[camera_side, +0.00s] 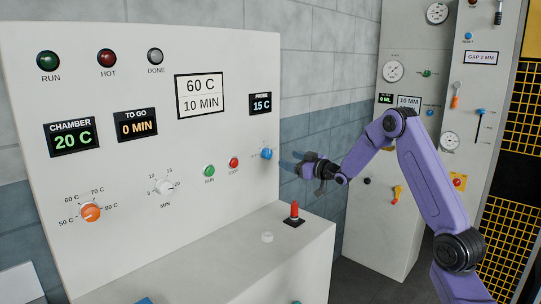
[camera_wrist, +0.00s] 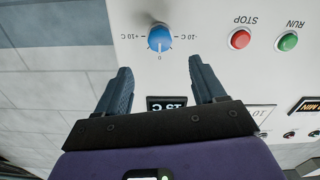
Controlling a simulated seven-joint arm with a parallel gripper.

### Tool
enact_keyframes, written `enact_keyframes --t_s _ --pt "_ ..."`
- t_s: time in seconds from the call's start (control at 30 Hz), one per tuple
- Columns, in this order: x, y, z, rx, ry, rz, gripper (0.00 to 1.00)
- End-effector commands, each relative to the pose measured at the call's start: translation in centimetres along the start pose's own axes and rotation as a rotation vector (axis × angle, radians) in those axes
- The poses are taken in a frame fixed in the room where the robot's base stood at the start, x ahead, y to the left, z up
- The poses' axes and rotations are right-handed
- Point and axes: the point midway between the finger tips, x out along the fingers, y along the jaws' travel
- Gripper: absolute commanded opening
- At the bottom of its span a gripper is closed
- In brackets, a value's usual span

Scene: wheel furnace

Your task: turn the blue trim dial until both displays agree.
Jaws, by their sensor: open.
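The blue trim dial (camera_side: 267,154) sits at the right of the white panel. In the wrist view the dial (camera_wrist: 161,38) is upside down, its white mark toward the 0, between +10 C and -10 C. The chamber display (camera_side: 72,137) reads 20 C in green. The probe display (camera_side: 262,104) reads 15 C; it is partly hidden by my gripper in the wrist view (camera_wrist: 167,103). My gripper (camera_side: 297,160) is open and empty just right of the dial in the side view. In the wrist view its fingertips (camera_wrist: 160,66) are apart, short of the dial.
A red stop button (camera_side: 234,162) and green run button (camera_side: 209,171) are left of the dial. A red-topped switch (camera_side: 294,212) stands on the ledge below. The orange temperature knob (camera_side: 90,212) and white minute knob (camera_side: 165,187) are farther left.

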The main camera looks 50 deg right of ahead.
Motion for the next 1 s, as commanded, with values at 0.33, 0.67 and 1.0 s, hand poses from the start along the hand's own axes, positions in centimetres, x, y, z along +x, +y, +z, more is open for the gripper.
enact_keyframes --t_s 0.33,0.67,1.0 --pt "5.1 -0.1 0.0 0.0 0.002 -0.001 0.69" --pt "8.9 -0.1 0.0 0.001 0.001 -0.001 0.69" --pt "10.5 0.0 0.0 0.001 -0.001 0.0 0.69"
